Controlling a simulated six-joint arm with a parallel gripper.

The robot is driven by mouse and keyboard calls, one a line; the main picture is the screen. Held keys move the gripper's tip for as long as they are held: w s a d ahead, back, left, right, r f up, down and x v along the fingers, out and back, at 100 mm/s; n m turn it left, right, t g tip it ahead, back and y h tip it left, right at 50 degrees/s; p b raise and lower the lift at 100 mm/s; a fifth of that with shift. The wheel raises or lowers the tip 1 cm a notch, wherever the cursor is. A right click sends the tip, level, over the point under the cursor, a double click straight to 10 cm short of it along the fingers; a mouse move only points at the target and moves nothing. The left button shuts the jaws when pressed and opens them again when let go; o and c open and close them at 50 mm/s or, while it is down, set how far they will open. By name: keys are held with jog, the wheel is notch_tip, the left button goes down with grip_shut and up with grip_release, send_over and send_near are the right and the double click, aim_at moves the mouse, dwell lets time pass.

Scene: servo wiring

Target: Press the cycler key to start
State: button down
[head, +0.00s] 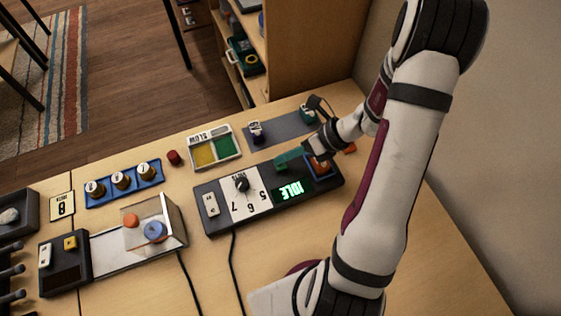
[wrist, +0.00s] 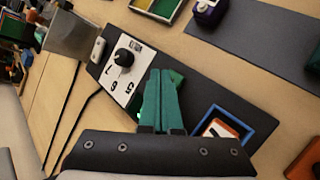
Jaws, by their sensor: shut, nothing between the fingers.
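The cycler (head: 222,222) is a long dark box on the table, also seen in the wrist view (wrist: 205,98). Its white key (head: 211,204) is at the left end, and shows in the wrist view (wrist: 99,48). Beside it are a black knob (head: 242,184) on a numbered white dial and a green display (head: 293,190) reading IDLE. A blue-rimmed pocket (wrist: 248,131) at the right end holds an orange and white piece (wrist: 222,129). My gripper (head: 281,162) has green fingers, shut and empty, above the cycler's right half, away from the key. In the wrist view its fingers (wrist: 162,74) hide the display.
A yellow and green tray (head: 238,160) marked SLOW and a grey mat (head: 285,128) with a purple servo (head: 257,132) lie behind the cycler. At left are a clear-covered device (head: 110,255) and a blue rack (head: 150,190). A black cable runs from the cycler's front.

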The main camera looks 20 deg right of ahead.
aim_at(285, 165)
dwell(0.3)
jog(key=shift+f, duration=0.45)
jog(key=shift+f, duration=0.5)
dwell(0.5)
jog(key=shift+r, duration=0.95)
jog(key=shift+r, duration=2.5)
